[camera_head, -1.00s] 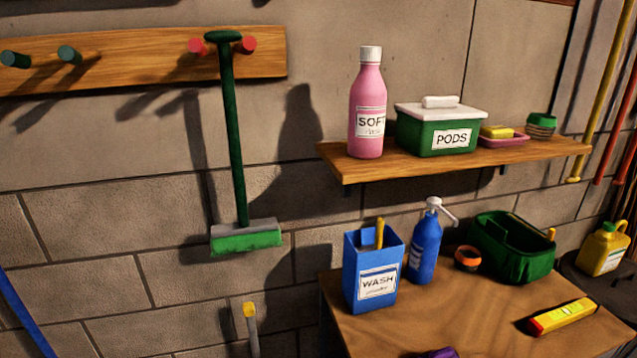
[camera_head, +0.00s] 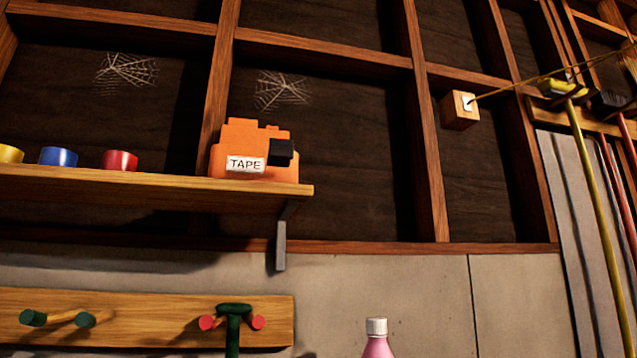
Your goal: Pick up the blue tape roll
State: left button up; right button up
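The blue tape roll (camera_head: 58,157) sits on a high wooden shelf (camera_head: 150,190) at the left of the head view. It stands between a yellow roll (camera_head: 10,153) at the left edge and a red roll (camera_head: 119,160) to its right. Small gaps separate the rolls. Neither of my grippers is in view.
An orange box labelled TAPE (camera_head: 250,150) stands at the shelf's right end, above a bracket (camera_head: 281,245). Below is a peg rail (camera_head: 150,310) with a green-handled tool (camera_head: 233,325). A pink bottle (camera_head: 377,340) shows at the bottom. Poles (camera_head: 590,190) stand at right.

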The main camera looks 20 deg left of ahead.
aim_at(53, 157)
jog(key=z, duration=0.4)
jog(key=i, duration=0.2)
jog(key=u, duration=1.6)
